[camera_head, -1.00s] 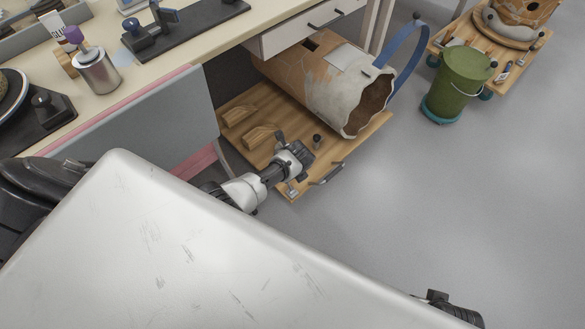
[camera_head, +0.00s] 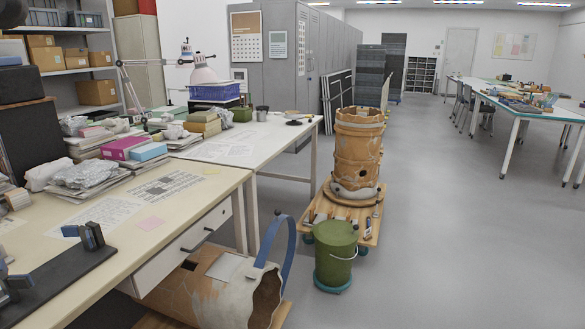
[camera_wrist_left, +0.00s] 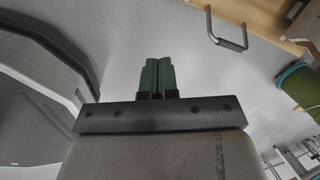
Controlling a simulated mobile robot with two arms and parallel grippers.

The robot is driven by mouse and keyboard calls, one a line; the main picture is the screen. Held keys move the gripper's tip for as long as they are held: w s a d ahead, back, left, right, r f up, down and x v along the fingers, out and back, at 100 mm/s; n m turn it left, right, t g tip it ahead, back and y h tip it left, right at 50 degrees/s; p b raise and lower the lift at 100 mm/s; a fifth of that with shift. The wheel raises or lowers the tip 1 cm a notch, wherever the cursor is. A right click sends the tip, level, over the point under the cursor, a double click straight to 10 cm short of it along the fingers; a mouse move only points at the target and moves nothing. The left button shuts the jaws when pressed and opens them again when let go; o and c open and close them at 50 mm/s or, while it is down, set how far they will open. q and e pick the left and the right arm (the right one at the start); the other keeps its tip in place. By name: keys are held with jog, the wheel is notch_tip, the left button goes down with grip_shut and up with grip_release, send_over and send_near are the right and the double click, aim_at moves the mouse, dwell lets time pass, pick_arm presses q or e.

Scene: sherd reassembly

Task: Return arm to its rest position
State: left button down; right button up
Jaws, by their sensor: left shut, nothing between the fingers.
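My left gripper (camera_wrist_left: 158,78) shows in the left wrist view, its two green fingers pressed together with nothing between them. It is over the grey floor, apart from the wooden board with a metal handle (camera_wrist_left: 229,42) at the top. In the head view neither gripper shows. The large clay vessel lying on its side (camera_head: 215,290), with a pale patch and a blue strap (camera_head: 282,245), is at the bottom, beside the near desk.
A green bucket (camera_head: 335,258) stands on the floor and also shows in the wrist view (camera_wrist_left: 298,88). Behind it, a tall clay vessel (camera_head: 357,145) stands on a wooden dolly (camera_head: 312,212). The near desk (camera_head: 205,205) is at left.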

pick_arm(q)
jog(key=s+r+n+h, duration=0.1)
jog(key=s+r+n, duration=1.1)
jog(key=s+n, duration=0.4)
jog(key=s+f+m+p, duration=0.1)
jog(key=s+f+p, duration=0.6)
jog(key=p, duration=0.4)
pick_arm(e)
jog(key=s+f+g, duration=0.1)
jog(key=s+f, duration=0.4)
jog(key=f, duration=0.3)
pick_arm(q)
jog(key=s+a+f+p, duration=0.1)
jog(key=s+f+p, duration=0.1)
jog(key=s+p, duration=0.2)
jog(key=s+a+f+g+p, duration=0.1)
jog(key=s+p, duration=0.3)
jog(key=s, duration=0.4)
jog(key=shift+s+a+f+m+p, duration=0.2)
jog(key=shift+a+f+m+p, duration=0.2)
jog(key=shift+f, duration=0.2)
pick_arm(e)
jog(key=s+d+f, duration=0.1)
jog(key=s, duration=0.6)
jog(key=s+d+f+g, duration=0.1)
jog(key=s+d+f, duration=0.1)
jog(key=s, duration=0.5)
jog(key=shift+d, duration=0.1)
